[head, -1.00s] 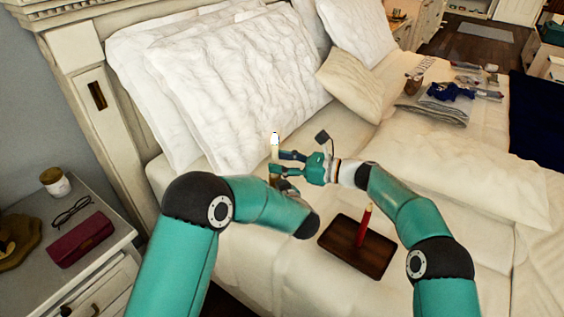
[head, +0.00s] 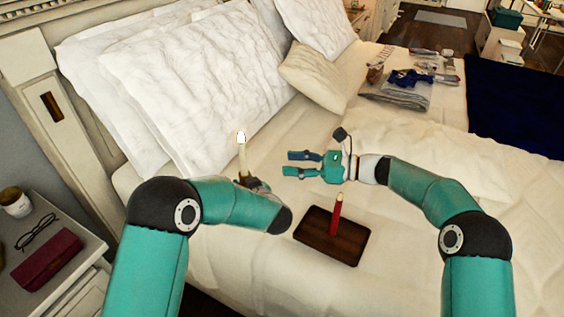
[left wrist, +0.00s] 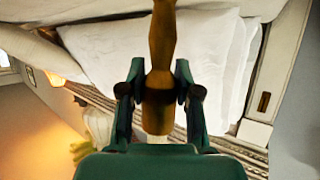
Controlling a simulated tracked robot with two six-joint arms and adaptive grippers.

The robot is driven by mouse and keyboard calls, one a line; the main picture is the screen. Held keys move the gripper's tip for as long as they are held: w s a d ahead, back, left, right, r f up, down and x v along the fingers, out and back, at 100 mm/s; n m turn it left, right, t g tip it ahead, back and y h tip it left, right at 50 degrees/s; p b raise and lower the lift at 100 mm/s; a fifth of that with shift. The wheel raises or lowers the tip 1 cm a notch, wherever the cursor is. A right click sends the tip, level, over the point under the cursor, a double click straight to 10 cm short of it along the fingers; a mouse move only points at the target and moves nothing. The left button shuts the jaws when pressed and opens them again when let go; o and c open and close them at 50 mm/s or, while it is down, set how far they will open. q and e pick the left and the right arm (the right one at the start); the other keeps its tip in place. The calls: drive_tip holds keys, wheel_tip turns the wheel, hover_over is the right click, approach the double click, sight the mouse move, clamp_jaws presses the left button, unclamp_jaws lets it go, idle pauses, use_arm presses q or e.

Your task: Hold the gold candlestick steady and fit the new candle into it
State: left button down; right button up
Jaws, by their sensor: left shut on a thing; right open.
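The gold candlestick (left wrist: 160,80) stands between the fingers of my left gripper (left wrist: 160,95), which is shut on it. In the head view the left gripper (head: 256,184) is partly hidden behind its arm, and only a little of the candlestick (head: 244,178) shows. A cream candle (head: 241,158) with a bright tip rises upright above it, seemingly seated in it; the joint is too small to see clearly. My right gripper (head: 288,164) is open and empty, to the right of the candle and apart from it. A red candle (head: 337,216) stands on a dark wooden tray (head: 315,249).
White pillows (head: 200,90) lie behind the left gripper. Folded laundry (head: 400,92) is at the back right. A nightstand at left holds a maroon case (head: 46,260), glasses (head: 36,233) and a jar (head: 15,202). The bed (head: 420,150) right of the right gripper is clear.

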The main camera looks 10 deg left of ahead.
idle(0.3)
use_arm(q)
drive_tip(key=c, duration=0.7)
unclamp_jaws()
